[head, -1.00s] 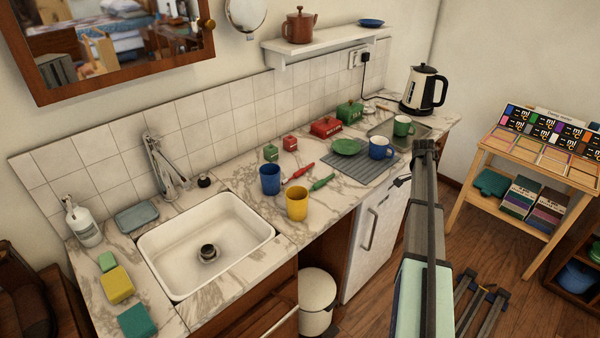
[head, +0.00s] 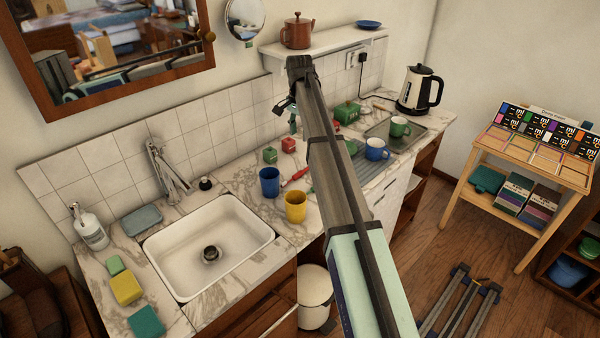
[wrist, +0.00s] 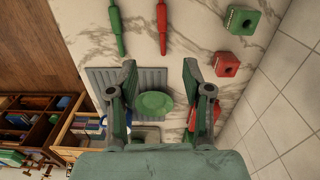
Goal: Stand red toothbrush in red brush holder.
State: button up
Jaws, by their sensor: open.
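The red toothbrush (head: 296,177) lies flat on the marble counter behind the yellow cup; in the wrist view it lies ahead of the fingers (wrist: 162,28). The red brush holder (head: 288,145), a small cube with a hole in its top, stands farther back near the tiled wall. It shows to the right in the wrist view (wrist: 227,64). My gripper (wrist: 159,72) is open and empty, high over the counter and pointing down. In the head view my arm partly hides the counter behind it.
A green toothbrush (wrist: 116,28) lies beside the red one, and a green holder (head: 270,155) beside the red holder. Blue (head: 269,181) and yellow (head: 296,206) cups stand near the toothbrushes. A green plate (wrist: 153,105) sits on the grey mat below my gripper. A shelf (head: 335,45) juts from the wall.

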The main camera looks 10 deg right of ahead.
jog(key=p, duration=0.4)
send_over(299, 172)
jog(key=f, duration=1.1)
jog(key=shift+s+a+f, duration=0.25)
jog(key=shift+f, duration=0.05)
jog(key=shift+w+d+f+p, duration=0.15)
jog(key=shift+f+p, duration=0.4)
jog(key=shift+f, duration=0.85)
jog(key=shift+d+f+p, duration=0.1)
jog(key=shift+f+p, duration=0.45)
jog(key=shift+f, duration=0.8)
jog(key=shift+c, duration=0.4)
grip_shut()
